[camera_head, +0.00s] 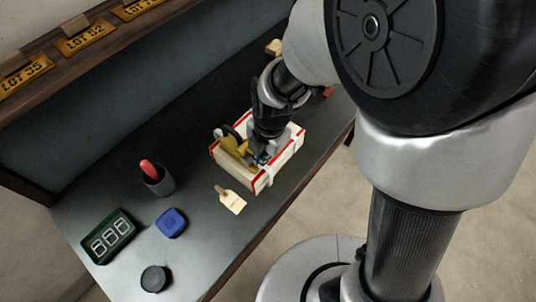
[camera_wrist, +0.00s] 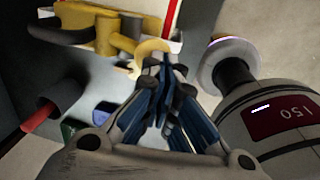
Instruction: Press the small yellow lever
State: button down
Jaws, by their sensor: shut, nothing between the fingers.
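A yellow device (camera_head: 233,145) sits on a cream box with red edges (camera_head: 258,182) in the head view. In the wrist view the yellow device (camera_wrist: 105,30) is at the top left, with a dark handle-like part at its left. A small curved yellow lever-like piece (camera_wrist: 150,47) sticks out at its right end. My gripper (camera_wrist: 167,62) has its blue fingers shut with nothing between them. The fingertips are right beside the curved piece; I cannot tell whether they touch it. In the head view my gripper (camera_head: 262,157) is low over the box, hiding part of the device.
On the grey bench (camera_head: 115,190) are a dark cup (camera_head: 160,182) with a red-ended item, a blue block (camera_head: 171,222), a green-framed display (camera_head: 109,237), a black round piece (camera_head: 155,279) and a paper tag (camera_head: 231,200). A wooden shelf with lot plates (camera_head: 85,37) runs behind.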

jog(key=f+b, duration=0.1)
jog(key=s+d+f+b, duration=0.1)
jog(key=shift+f+b, duration=0.2)
jog(key=shift+b, duration=0.15)
jog(key=shift+w+r, duration=0.1)
jog(key=shift+r, duration=0.05)
jog(key=shift+r+p, duration=0.5)
jog(key=shift+r, duration=0.15)
